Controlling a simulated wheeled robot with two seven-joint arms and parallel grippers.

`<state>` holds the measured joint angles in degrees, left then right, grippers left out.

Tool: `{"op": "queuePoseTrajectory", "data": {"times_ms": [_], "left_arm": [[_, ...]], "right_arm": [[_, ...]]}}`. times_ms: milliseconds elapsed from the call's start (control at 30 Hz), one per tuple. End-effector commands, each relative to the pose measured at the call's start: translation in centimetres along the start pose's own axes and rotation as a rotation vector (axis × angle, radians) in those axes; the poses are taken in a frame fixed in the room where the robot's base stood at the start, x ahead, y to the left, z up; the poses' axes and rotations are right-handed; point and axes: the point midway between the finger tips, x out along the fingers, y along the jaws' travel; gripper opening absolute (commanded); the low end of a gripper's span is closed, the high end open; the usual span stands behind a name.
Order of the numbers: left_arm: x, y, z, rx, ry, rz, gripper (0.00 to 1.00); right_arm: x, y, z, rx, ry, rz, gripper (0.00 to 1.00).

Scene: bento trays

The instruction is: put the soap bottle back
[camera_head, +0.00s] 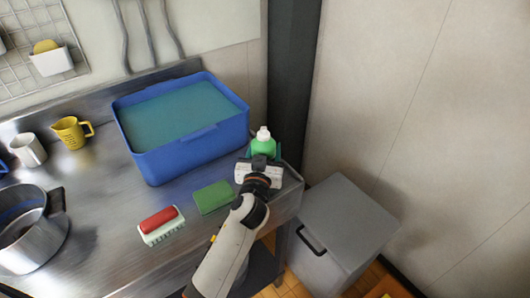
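The soap bottle (263,146) is green with a white cap. It is upright near the counter's right end, just right of the blue tub. My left gripper (263,155) is at the bottle, with its dark fingers on either side of the lower body. The gripper hides the bottle's base, so I cannot tell whether the bottle rests on the counter. I also cannot tell whether the fingers press on it. My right gripper is not in view.
A blue tub (160,166) of water stands left of the bottle. A green sponge (213,197), a red-topped brush (160,222), a metal pot (40,245), a yellow cup (70,133) and a white mug (28,151) are on the counter. A grey bin (345,220) stands right of it.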

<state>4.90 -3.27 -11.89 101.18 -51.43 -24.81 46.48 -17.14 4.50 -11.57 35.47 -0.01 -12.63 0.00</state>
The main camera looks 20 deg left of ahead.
Motion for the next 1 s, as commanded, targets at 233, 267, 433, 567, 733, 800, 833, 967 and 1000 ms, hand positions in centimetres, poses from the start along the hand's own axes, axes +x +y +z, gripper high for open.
{"op": "queuePoseTrajectory", "data": {"times_ms": [233, 267, 433, 567, 733, 800, 833, 967, 1000], "left_arm": [[0.0, 0.0, 0.0, -0.001, -0.005, -0.001, 0.23], [0.0, 0.0, 0.0, -0.001, -0.004, -0.001, 0.23], [0.0, 0.0, -0.4, -0.001, -0.002, 0.0, 0.61], [0.0, 0.0, -0.4, -0.001, -0.002, 0.0, 0.77], [0.0, 0.0, -0.4, 0.0, -0.002, 0.0, 0.77], [0.0, 0.0, -0.3, 0.0, -0.002, 0.0, 0.77], [0.0, 0.0, -0.2, 0.0, -0.002, 0.0, 0.77], [-0.9, 0.0, -0.2, -0.002, -0.001, -0.001, 0.77], [-1.6, 0.0, -0.3, -0.003, 0.0, -0.001, 0.77]], "right_arm": [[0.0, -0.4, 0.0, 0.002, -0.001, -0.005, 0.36], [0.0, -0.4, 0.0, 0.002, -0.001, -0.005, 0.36], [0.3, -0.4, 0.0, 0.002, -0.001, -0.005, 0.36], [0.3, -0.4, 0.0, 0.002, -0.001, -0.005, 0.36], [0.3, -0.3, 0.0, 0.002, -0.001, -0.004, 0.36], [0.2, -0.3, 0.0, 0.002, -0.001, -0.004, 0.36], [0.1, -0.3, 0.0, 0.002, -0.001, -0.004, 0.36], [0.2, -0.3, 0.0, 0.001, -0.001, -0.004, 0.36], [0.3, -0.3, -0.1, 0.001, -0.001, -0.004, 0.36]]}}
